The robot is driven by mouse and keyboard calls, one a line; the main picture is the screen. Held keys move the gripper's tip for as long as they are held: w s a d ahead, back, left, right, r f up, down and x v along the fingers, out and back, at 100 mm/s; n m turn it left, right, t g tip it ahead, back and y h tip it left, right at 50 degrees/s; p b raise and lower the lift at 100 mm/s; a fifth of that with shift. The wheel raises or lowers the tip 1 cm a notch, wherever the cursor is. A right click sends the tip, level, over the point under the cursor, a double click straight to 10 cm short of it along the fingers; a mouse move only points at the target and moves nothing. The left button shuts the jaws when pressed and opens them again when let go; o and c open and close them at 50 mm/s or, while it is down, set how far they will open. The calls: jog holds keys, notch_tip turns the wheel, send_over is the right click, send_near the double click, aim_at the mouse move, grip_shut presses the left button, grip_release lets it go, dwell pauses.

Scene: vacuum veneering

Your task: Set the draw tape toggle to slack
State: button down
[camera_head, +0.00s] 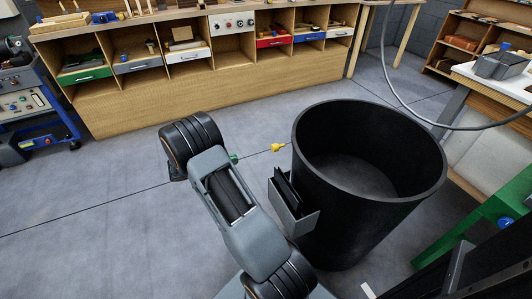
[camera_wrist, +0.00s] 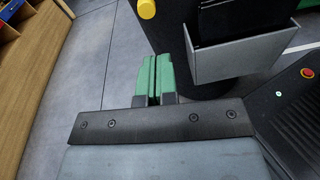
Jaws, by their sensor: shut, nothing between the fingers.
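A large black open-topped bin (camera_head: 298,135) stands right of my arm. A yellow knob-like piece (camera_head: 277,147) sticks out from its left side; it may be the draw tape toggle, but no marking shows its setting. The yellow piece is at the top edge of the wrist view (camera_wrist: 147,9), ahead and slightly left of my fingers. My gripper (camera_wrist: 157,72) has green fingers, shut with nothing between them. In the head view its green tip (camera_head: 233,157) shows left of the yellow piece, apart from it. The rest of my gripper is hidden behind my arm.
A grey holder (camera_head: 292,220) with black flat pieces hangs on the bin's side, close right of my fingers in the wrist view (camera_wrist: 235,60). A wooden bench (camera_head: 180,88) with drawers stands behind. The grey floor (camera_head: 100,190) left of my arm is clear.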

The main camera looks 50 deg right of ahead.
notch_tip(320, 180, down, 2)
jog(key=w+n+h, duration=0.1)
jog(key=b, duration=0.3)
send_near(272, 148)
jog(key=shift+n+h, duration=0.3)
jog(key=shift+h, duration=0.1)
jog(key=x, duration=0.7)
jog(key=shift+s+d+f, duration=0.2)
jog(key=shift+f, duration=0.2)
jog(key=shift+d, duration=0.1)
